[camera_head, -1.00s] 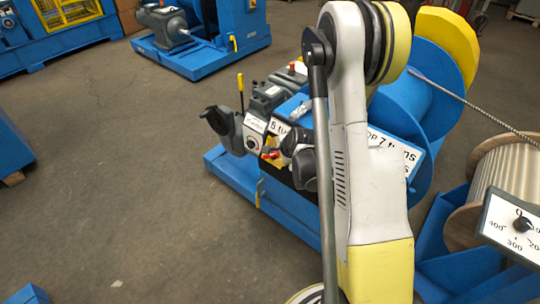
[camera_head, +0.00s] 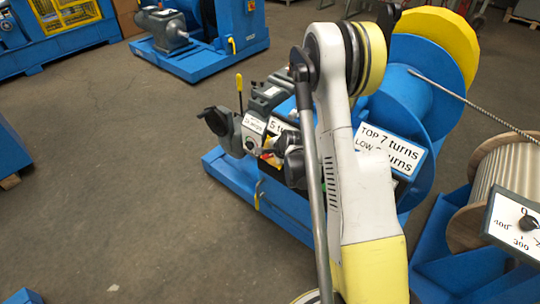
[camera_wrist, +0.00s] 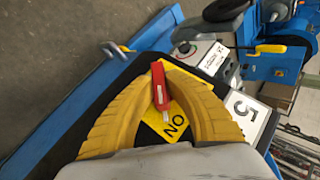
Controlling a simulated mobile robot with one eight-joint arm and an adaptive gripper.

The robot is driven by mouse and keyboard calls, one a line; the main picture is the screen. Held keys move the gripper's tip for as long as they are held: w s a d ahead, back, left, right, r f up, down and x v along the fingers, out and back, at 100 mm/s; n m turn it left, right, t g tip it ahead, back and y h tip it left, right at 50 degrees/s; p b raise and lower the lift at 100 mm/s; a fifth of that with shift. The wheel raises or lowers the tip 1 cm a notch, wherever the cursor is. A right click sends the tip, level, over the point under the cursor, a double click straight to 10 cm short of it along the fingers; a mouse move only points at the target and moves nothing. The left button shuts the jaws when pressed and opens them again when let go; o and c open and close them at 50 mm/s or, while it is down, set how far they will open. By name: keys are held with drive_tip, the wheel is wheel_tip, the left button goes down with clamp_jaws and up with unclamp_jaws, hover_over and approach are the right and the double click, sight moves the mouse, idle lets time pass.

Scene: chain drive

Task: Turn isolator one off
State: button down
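The isolator is a red handle (camera_wrist: 160,88) on a yellow plate (camera_wrist: 178,128) with letters that look like "ON" seen upside down. In the wrist view the yellow fingers of my gripper (camera_wrist: 159,76) arch in from both sides, and their tips lie against the handle's two sides. The handle runs nearly up and down in that picture. In the head view my gripper (camera_head: 290,152) is at the top of the blue machine, and only a bit of the yellow plate (camera_head: 271,160) shows beside it. No number on the isolator is readable.
A white plate with a dark knob (camera_wrist: 185,47) sits close beyond the fingers. A "5" label (camera_wrist: 241,108) is beside the right finger. In the head view a yellow-topped lever (camera_head: 239,83) rises behind, and a "TOP 7 turns" sign (camera_head: 390,148) stands right of my arm.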

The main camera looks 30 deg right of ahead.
drive_tip(key=n+g+p, duration=0.1)
drive_tip(key=n+g, duration=0.1)
drive_tip(key=g, duration=0.1)
drive_tip(key=shift+w+r+p, duration=0.1)
drive_tip(key=shift+r+p, duration=0.05)
drive_tip(key=shift+p, duration=0.2)
drive_tip(key=n+g, duration=0.2)
drive_tip(key=g, duration=0.1)
drive_tip(key=shift+w+n+g+h+p, duration=0.1)
drive_tip(key=shift+n+g+h+p, duration=0.2)
drive_tip(key=shift+g+h, duration=0.1)
drive_tip(key=n+g, duration=0.1)
drive_tip(key=n+g+h, duration=0.1)
drive_tip(key=g+h+b, duration=0.1)
drive_tip(key=shift+a+f+n+g, duration=0.1)
drive_tip(key=shift+f+n+g, duration=0.15)
drive_tip(key=shift+n+g, duration=0.15)
drive_tip(key=shift+n+g+h+b, duration=0.6)
drive_tip(key=shift+n+g+h, duration=0.35)
drive_tip(key=shift+g, duration=0.35)
drive_tip(key=shift+n, duration=0.25)
drive_tip(key=shift+r, duration=0.1)
drive_tip(key=c, duration=1.4)
unclamp_jaws()
